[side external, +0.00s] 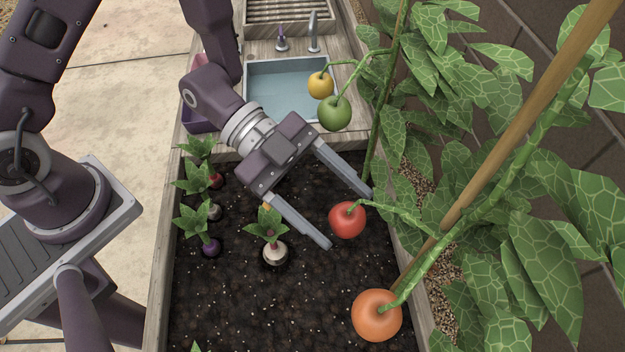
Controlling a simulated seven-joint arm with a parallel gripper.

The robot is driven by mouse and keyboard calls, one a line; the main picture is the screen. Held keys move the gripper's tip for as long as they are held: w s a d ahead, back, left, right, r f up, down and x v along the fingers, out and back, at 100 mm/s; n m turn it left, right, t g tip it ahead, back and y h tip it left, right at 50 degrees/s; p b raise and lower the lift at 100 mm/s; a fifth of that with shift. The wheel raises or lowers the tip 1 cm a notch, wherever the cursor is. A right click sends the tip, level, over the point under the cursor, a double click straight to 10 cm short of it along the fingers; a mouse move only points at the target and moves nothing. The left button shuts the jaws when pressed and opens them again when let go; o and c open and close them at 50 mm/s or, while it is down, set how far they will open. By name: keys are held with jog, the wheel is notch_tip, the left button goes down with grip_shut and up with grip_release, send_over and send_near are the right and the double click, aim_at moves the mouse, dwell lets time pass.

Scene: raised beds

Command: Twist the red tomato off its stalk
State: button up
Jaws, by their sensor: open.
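The red tomato (346,221) hangs from a green stalk (395,208) that comes in from the plant on the right. My gripper (345,218) is open, with its two long grey fingers pointing down and right toward the tomato. In this view one fingertip is above and right of the tomato and the other is below and left of it. I cannot tell from this one angle whether the tomato is at the same depth as the fingers. Nothing is held.
An orange tomato (377,315) hangs lower right; a green tomato (334,113) and a yellow one (320,85) hang above. A white root vegetable (275,253) stands in the soil by the lower finger. A wooden stake (520,115) and leaves crowd the right. A sink (275,88) lies behind.

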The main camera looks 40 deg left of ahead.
jog(key=shift+x, duration=1.1)
grip_shut()
jog(key=shift+m, duration=1.2)
